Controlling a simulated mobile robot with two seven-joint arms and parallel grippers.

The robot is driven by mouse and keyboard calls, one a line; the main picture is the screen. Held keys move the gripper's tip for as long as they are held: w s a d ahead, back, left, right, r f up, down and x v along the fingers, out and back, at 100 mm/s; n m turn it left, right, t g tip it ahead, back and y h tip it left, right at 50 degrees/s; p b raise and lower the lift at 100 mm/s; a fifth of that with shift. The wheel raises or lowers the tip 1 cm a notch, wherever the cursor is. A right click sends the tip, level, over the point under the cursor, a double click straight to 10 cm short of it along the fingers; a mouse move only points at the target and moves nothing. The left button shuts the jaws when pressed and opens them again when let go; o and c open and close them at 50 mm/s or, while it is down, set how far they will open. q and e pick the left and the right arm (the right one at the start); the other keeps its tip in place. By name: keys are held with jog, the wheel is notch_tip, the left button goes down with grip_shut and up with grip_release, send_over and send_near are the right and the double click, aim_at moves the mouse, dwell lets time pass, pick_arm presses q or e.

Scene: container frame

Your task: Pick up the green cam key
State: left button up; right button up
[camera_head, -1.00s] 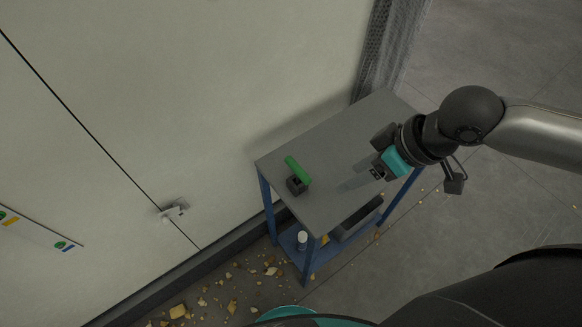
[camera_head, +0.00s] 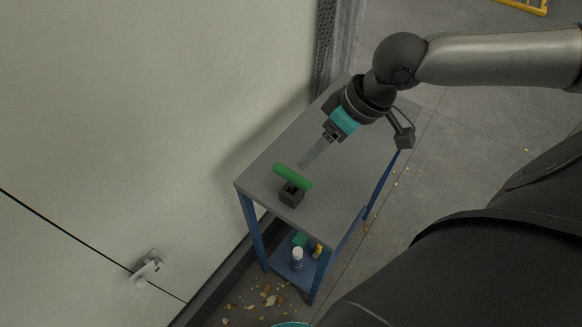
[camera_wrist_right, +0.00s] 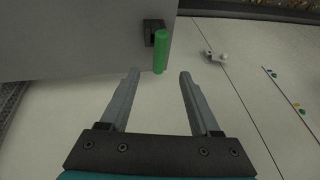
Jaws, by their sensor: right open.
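The green cam key (camera_head: 292,177) is a green bar held at a dark block (camera_head: 291,194) on the grey tabletop, near the table's front left corner. In the right wrist view the green cam key (camera_wrist_right: 160,52) stands out past the table edge, ahead of and between the fingers, with the dark block (camera_wrist_right: 153,28) beside it. My right gripper (camera_head: 305,164) is over the table, behind and to the right of the key. In the right wrist view my right gripper (camera_wrist_right: 160,72) is open and empty, apart from the key. My left gripper is not in view.
The table (camera_head: 335,190) has blue legs and a lower shelf (camera_head: 285,262) with a white bottle (camera_head: 297,257) and other items. A pale wall (camera_head: 130,120) with a latch (camera_head: 148,267) stands close on the left. Debris lies on the floor.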

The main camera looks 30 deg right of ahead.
aim_at(294, 173)
jog(key=b+x, duration=0.1)
jog(key=x, duration=0.5)
jog(key=shift+b, duration=0.35)
jog(key=shift+b+x, duration=0.95)
jog(key=shift+x, duration=1.65)
jog(key=shift+w, duration=0.1)
grip_shut()
